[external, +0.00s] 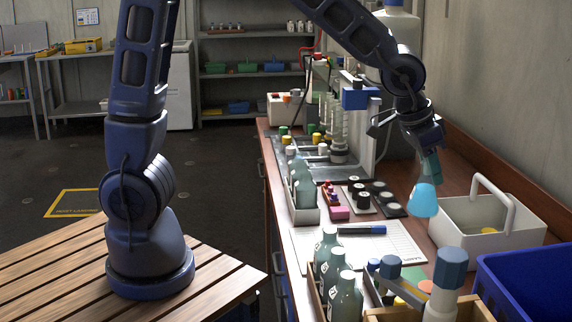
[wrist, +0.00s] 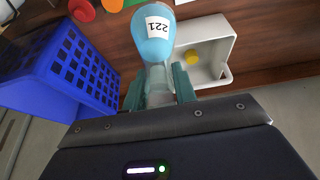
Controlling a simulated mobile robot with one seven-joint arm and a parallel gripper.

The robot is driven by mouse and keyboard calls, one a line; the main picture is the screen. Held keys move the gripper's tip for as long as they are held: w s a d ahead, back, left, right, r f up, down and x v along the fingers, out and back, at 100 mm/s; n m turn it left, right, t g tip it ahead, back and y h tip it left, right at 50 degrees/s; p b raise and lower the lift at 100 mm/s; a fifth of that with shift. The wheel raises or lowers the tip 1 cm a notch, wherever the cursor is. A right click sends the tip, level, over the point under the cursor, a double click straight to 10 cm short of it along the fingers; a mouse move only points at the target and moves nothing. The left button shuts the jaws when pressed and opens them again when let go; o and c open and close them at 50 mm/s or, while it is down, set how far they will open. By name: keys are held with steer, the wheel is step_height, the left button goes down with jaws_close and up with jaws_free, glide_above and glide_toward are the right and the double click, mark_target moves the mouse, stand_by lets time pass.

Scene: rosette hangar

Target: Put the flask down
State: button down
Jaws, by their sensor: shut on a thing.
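The flask (external: 424,200) holds blue liquid and hangs in the air over the bench, just left of the white carrier box. In the wrist view the flask (wrist: 153,38) shows a white label reading 221. My gripper (external: 431,163) is shut on the flask's neck from above; in the wrist view its green fingers (wrist: 160,88) stand on both sides of the neck. The flask looks apart from the bench top, though its exact height is hard to tell.
The white carrier box (external: 465,240) with a handle holds a yellow item. A blue crate (external: 520,285) stands at the front right. A paper sheet (external: 400,243) with a blue marker (external: 361,229) lies left of the box. Racks of bottles (external: 340,285) and dark-capped jars (external: 378,188) crowd the left side.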

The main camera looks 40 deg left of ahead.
mark_target(410, 200)
step_height(410, 200, down, 16)
steer(key=shift+r, duration=0.1)
stand_by(0.5)
steer(key=c, duration=1.1)
jaws_free()
steer(key=v, duration=1.2)
